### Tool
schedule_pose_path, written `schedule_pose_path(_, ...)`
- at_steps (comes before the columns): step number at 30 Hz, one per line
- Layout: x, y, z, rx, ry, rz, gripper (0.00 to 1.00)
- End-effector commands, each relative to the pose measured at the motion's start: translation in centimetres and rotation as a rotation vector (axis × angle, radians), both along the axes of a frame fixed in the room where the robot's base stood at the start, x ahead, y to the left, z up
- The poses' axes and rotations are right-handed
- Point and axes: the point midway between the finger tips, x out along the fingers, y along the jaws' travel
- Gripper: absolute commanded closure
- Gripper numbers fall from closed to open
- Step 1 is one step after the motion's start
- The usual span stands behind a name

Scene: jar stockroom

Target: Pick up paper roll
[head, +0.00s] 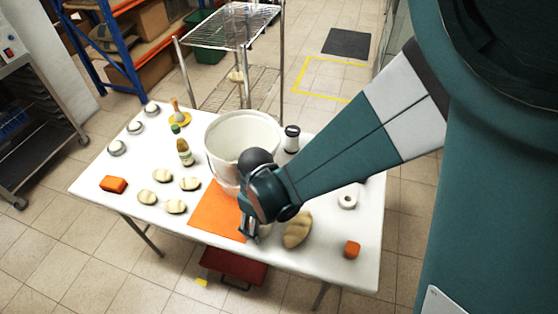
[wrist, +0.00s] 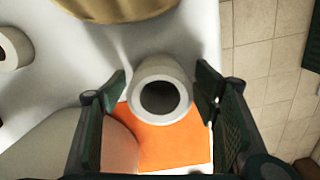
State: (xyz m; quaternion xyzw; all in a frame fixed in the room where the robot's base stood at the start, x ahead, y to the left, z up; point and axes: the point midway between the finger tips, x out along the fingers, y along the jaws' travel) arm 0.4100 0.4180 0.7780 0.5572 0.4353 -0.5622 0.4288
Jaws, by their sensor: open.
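The paper roll (wrist: 160,74) is pale and stands upright with its dark round hole facing the camera. It is between the two fingers of my gripper (wrist: 162,98) in the wrist view, at the edge of the orange mat. The gripper is open, and a gap shows on each side of the roll. In the head view my gripper (head: 250,232) is low over the front of the white table, by the mat (head: 212,216), and hides most or all of the roll.
Several rolls, a bottle (head: 184,152) and jars occupy the left of the table (head: 150,221).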

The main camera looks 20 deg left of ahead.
Motion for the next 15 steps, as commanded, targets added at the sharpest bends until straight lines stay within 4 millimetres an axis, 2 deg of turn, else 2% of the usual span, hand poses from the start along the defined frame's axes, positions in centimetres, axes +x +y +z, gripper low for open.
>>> schedule_pose_path(3,0.0,0.0,0.0,0.0,0.0,0.0,0.41)
schedule_pose_path(10,0.0,0.0,0.01,0.0,0.0,0.0,0.71)
schedule_pose_path(15,0.0,0.0,0.01,0.0,0.0,0.0,0.72)
